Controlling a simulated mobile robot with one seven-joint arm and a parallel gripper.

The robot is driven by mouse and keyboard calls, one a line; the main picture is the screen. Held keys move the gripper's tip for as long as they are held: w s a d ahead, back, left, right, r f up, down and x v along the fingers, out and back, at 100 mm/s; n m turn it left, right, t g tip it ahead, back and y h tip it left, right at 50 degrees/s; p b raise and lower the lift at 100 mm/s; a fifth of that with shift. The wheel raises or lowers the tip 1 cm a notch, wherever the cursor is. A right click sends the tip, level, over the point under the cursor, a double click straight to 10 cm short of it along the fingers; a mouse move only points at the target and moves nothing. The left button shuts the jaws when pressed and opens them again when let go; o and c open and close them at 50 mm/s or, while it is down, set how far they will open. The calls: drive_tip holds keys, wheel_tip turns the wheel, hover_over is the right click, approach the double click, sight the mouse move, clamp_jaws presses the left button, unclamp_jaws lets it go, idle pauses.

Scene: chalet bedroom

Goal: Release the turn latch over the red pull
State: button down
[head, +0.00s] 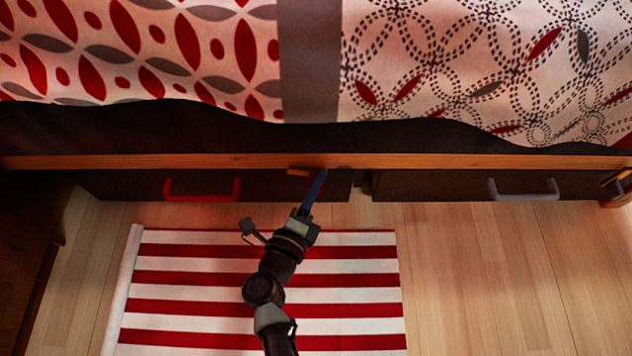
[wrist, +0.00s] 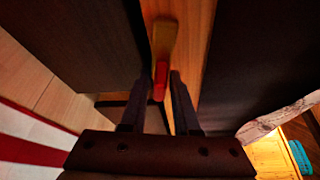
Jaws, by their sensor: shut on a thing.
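The red pull (head: 203,190) is on the front of a dark drawer (head: 270,186) under the bed's wooden rail. A small wooden turn latch (head: 298,171) sits at the rail, to the right of the pull, and looks roughly in line with the rail. In the wrist view, the latch (wrist: 163,42) has a red end that lies between the fingers. My gripper (head: 319,174) is at the latch; in the wrist view, the gripper (wrist: 160,84) is shut on that red end. The fingers partly hide the latch in the head view.
A second drawer with a grey pull (head: 523,190) is to the right, with another latch (head: 616,178) at the far right. A red-and-white striped rug (head: 200,290) lies in front. Bare floor (head: 500,280) is clear to the right. Dark furniture (head: 22,260) stands at left.

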drive_tip(key=shift+r+n+t+h+p, duration=0.35)
drive_tip(key=shift+r+n+p, duration=0.2)
drive_tip(key=shift+n, duration=0.65)
drive_tip(key=c, duration=0.8)
unclamp_jaws()
drive_tip(key=shift+c, duration=0.2)
drive_tip(key=p+v, duration=0.5)
drive_tip(key=v, duration=0.8)
drive_tip(key=shift+p, duration=0.35)
drive_tip(key=shift+d, duration=0.1)
